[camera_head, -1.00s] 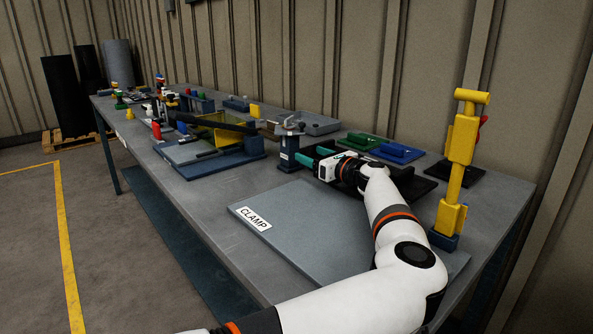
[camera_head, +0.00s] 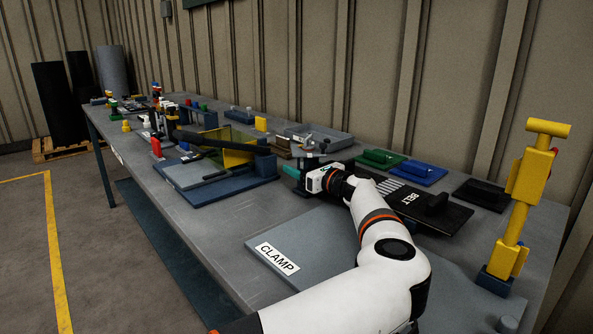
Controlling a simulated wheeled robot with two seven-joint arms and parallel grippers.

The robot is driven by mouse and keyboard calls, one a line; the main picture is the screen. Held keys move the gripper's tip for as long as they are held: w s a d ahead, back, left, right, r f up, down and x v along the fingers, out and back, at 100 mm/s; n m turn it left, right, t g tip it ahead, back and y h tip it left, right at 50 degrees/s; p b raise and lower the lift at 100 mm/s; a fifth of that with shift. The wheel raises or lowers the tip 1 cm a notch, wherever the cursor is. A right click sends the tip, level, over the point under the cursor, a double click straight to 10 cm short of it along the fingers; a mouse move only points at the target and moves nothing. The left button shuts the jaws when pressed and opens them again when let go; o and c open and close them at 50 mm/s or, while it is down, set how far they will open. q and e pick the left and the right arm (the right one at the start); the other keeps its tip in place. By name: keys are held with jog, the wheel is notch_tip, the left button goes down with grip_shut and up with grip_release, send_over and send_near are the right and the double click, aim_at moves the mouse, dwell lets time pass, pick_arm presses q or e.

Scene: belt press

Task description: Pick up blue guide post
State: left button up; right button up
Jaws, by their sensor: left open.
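The blue guide post appears to be the upright dark blue post with a grey metal top (camera_head: 309,149). It stands on the table just behind my left gripper, and most of its body is hidden by the gripper. My left gripper (camera_head: 292,172), with teal fingertips, is open and reaches left over the table at the post. I cannot tell whether the post is between the fingers or behind them. My right gripper is not in view.
A grey CLAMP board (camera_head: 300,236) lies under my arm. A black BELT tray (camera_head: 440,216), green (camera_head: 381,160) and blue (camera_head: 420,174) plates lie behind it. A tall yellow post (camera_head: 528,180) stands at right. A blue fixture (camera_head: 225,182) lies left.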

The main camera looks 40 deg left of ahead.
pick_arm(q)
jog(key=shift+r, duration=0.1)
jog(key=shift+d+r, duration=0.15)
jog(key=shift+d, duration=0.15)
grip_shut()
jog(key=shift+a, duration=0.1)
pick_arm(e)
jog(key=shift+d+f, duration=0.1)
pick_arm(q)
jog(key=shift+r, duration=0.1)
